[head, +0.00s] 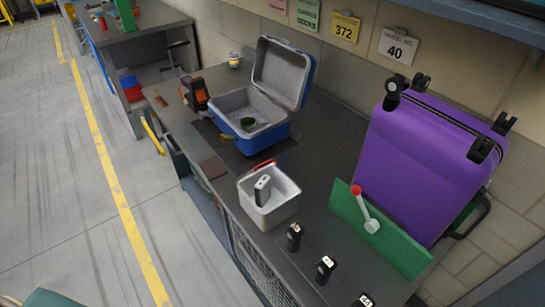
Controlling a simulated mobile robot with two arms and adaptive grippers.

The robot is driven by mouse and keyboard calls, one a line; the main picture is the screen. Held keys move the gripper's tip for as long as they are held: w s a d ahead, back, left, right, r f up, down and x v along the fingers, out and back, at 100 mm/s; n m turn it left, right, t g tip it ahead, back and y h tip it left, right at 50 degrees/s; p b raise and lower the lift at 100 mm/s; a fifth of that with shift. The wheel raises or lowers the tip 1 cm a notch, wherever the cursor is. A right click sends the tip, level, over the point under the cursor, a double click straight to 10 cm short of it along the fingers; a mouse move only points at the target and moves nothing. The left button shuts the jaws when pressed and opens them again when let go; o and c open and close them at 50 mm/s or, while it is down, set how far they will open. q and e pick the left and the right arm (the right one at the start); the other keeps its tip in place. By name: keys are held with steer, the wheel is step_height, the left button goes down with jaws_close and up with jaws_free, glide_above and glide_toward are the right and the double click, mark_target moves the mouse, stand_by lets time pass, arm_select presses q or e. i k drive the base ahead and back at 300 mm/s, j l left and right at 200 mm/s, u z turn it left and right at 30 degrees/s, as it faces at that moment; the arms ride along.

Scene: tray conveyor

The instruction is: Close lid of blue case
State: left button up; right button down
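The blue case (275,143) stands on the grey worktop with its front and side walls showing blue and its inside grey. Its lid (283,74) is open, standing up and leaning slightly back, with the grey lining facing the front. Neither of my grippers shows in the head view.
A black and orange item (196,95) stands left of the case. In front are a white bin (269,215) with a grey item inside, and several small black items (294,237). A purple suitcase (425,160) and green board (385,238) stand to the right.

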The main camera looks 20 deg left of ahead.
mark_target(285, 73)
steer(key=i+j, duration=0.1)
steer(key=j, duration=0.3)
steer(key=i+j, duration=0.15)
steer(key=j, duration=0.25)
steer(key=i+j, duration=0.1)
steer(key=j, duration=0.3)
steer(key=i+j+z, duration=0.1)
steer(key=j, duration=0.3)
